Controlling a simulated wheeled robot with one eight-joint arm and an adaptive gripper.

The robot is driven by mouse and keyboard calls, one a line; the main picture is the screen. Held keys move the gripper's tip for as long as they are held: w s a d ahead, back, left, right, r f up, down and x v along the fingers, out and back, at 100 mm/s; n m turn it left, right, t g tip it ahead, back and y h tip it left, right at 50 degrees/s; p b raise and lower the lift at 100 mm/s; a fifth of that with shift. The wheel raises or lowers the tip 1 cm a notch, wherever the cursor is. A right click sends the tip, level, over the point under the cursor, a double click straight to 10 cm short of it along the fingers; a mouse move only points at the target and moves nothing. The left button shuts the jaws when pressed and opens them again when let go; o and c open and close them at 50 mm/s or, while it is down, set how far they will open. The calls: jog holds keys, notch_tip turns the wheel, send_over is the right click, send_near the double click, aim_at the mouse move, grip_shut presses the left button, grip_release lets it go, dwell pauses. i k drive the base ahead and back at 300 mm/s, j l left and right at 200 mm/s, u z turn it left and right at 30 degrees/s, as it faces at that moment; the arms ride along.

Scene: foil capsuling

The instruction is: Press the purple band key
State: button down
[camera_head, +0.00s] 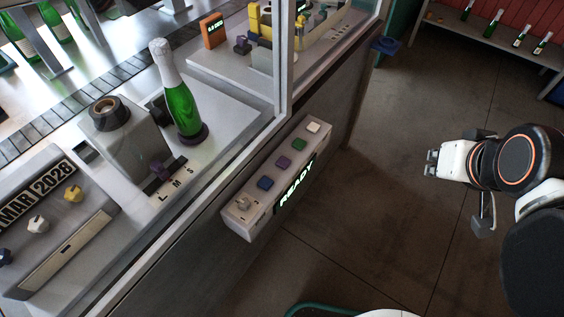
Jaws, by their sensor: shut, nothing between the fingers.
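A grey key panel (246,218) is fixed to the front of the machine bench, with a lit "READY" display on its side. The purple band key (283,162) is in the middle of its row, between the blue key (265,183) and the green key (299,145). A white key (314,128) is at the far end and a small knob or switch at the near end. My gripper (432,163) is shut and empty, in open air well to the right of the panel, pointing left.
A green bottle (183,110) with a silver-foil neck stands on a purple base on the bench. A grey block with a round opening (105,112) is left of it. A clear-panel frame post (283,60) rises behind the key panel. Floor (385,210) between panel and gripper is clear.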

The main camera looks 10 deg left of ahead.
aim_at(283, 162)
jog(key=i+l, duration=0.85)
jog(key=u, duration=2.75)
